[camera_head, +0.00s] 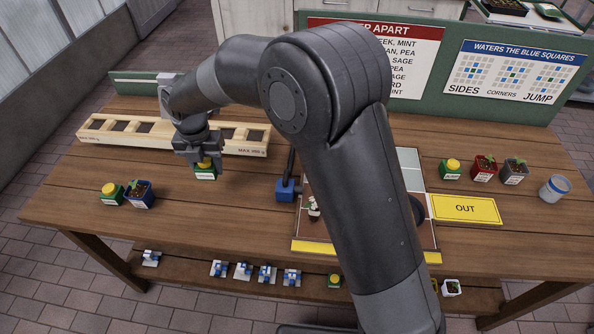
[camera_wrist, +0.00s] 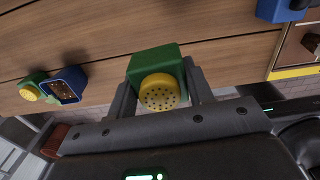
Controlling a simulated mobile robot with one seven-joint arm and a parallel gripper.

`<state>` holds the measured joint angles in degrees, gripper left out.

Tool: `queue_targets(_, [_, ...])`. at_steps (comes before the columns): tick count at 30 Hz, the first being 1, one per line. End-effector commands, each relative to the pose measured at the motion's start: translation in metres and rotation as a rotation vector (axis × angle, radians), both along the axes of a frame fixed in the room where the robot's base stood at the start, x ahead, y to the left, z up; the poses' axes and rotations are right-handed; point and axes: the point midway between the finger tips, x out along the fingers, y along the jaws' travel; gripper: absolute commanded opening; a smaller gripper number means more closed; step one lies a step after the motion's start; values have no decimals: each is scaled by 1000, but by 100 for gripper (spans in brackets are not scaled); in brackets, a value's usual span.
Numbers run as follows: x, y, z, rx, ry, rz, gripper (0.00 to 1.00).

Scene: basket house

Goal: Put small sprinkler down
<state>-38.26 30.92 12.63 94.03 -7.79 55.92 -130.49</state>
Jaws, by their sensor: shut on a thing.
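My gripper (camera_head: 204,166) is shut on a small sprinkler (camera_head: 206,173), a green block with a round yellow perforated head. The sprinkler is held in front of the wooden slotted tray, over the left part of the table. I cannot tell whether its base touches the table. In the wrist view the sprinkler (camera_wrist: 157,60) sits between the two fingers (camera_wrist: 160,88), with its yellow head facing the camera. A similar green and yellow sprinkler (camera_head: 111,192) stands at the left beside a blue plant pot (camera_head: 139,195).
The wooden tray (camera_head: 258,146) lies behind my gripper. A blue block (camera_head: 286,191) stands to the right, beside a gridded board (camera_head: 409,158) partly hidden by my arm. A yellow OUT sign (camera_head: 465,208), another sprinkler (camera_head: 451,170) and pots are farther right. Bare table lies in front.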

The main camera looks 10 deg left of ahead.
Motion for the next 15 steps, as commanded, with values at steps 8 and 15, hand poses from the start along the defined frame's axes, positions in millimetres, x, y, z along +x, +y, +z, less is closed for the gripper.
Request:
queue_targets(8, [24,-29,1,0,0,-64,21])
queue_targets(15, [78,-115,5,1,0,-237,21])
